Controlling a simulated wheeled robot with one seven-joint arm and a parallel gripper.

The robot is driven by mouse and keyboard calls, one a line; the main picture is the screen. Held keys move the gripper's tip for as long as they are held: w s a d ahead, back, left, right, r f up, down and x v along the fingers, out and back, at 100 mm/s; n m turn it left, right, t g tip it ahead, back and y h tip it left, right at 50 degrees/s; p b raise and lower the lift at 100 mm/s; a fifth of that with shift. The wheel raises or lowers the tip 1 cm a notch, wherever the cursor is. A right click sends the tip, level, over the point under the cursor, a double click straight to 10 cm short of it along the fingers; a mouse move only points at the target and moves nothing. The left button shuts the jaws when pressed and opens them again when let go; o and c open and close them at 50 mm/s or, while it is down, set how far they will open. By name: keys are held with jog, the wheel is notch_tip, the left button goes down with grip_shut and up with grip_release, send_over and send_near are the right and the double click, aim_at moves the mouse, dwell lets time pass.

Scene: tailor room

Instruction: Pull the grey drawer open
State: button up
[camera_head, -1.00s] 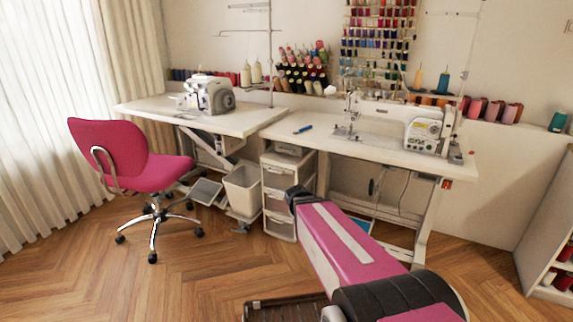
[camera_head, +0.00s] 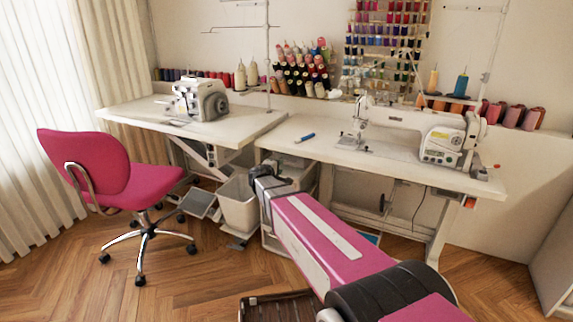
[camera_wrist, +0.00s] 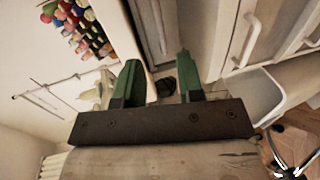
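The pale grey-white drawer unit (camera_head: 296,161) stands under the tabletops between the two sewing tables. In the head view my arm covers most of it. In the wrist view, drawer fronts (camera_wrist: 275,22) with light bar handles (camera_wrist: 247,42) show tilted at the upper right. I cannot tell which one is the grey drawer. My gripper (camera_wrist: 158,58) has its two green fingers spread apart with nothing held between them. The fingers appear to the left of the handles in the wrist view. In the head view the fingertips are hidden behind the dark end of my arm.
A white bin (camera_head: 238,205) stands left of the drawer unit. A pink swivel chair (camera_head: 95,170) is farther left. The tabletops (camera_head: 300,150) with sewing machines overhang the unit. Wooden floor (camera_head: 190,275) in front is clear.

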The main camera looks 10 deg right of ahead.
jog(key=x, duration=0.8)
jog(key=shift+w+d, duration=0.25)
grip_shut()
